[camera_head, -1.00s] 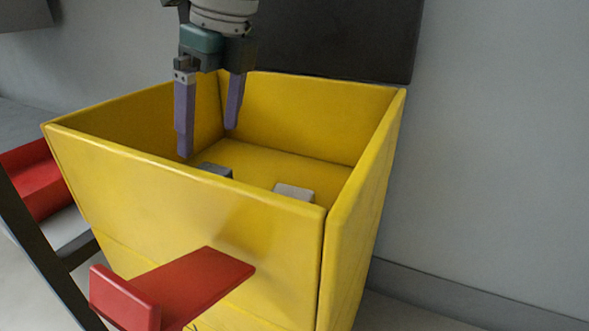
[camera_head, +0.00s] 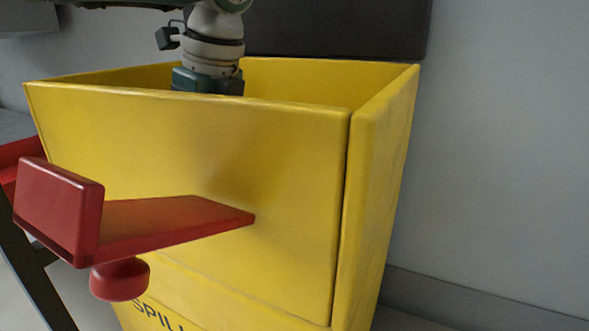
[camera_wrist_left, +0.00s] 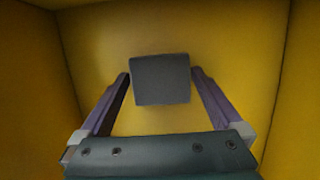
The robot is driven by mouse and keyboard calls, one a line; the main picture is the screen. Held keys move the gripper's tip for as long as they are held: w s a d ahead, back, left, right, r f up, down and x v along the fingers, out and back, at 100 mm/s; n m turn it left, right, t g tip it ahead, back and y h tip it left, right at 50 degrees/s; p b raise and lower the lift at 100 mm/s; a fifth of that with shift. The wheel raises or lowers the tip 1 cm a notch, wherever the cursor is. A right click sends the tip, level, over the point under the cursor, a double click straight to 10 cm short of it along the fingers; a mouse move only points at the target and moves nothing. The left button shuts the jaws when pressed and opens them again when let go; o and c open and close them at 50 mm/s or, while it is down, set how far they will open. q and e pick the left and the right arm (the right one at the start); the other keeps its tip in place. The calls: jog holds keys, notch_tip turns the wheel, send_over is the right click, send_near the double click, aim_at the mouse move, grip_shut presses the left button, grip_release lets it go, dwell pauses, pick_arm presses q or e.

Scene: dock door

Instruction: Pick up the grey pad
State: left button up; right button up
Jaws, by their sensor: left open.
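A dark grey square pad (camera_wrist_left: 160,80) lies inside the yellow bin (camera_head: 200,140), seen from above in the left wrist view. My left gripper (camera_wrist_left: 160,74) is open, with one purple finger on each side of the pad. Narrow gaps seem to show between the fingers and the pad; I cannot tell whether they touch. In the head view my left wrist reaches down into the bin, and the front wall hides the fingers and the pad. My right gripper is not in view.
The bin's walls rise around my left gripper on several sides. A red bracket-like part (camera_head: 160,225) with a round red knob (camera_head: 120,279) stands before the bin's front. A dark panel (camera_head: 340,28) is on the wall behind. Clear grey wall is at the right.

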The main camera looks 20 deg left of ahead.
pick_arm(q)
jog(key=shift+c, duration=0.2)
jog(key=c, duration=1)
jog(key=shift+c, duration=0.2)
jog(key=shift+r, duration=0.15)
notch_tip(320, 180, up, 10)
jog(key=p, duration=0.7)
jog(key=shift+p, duration=0.35)
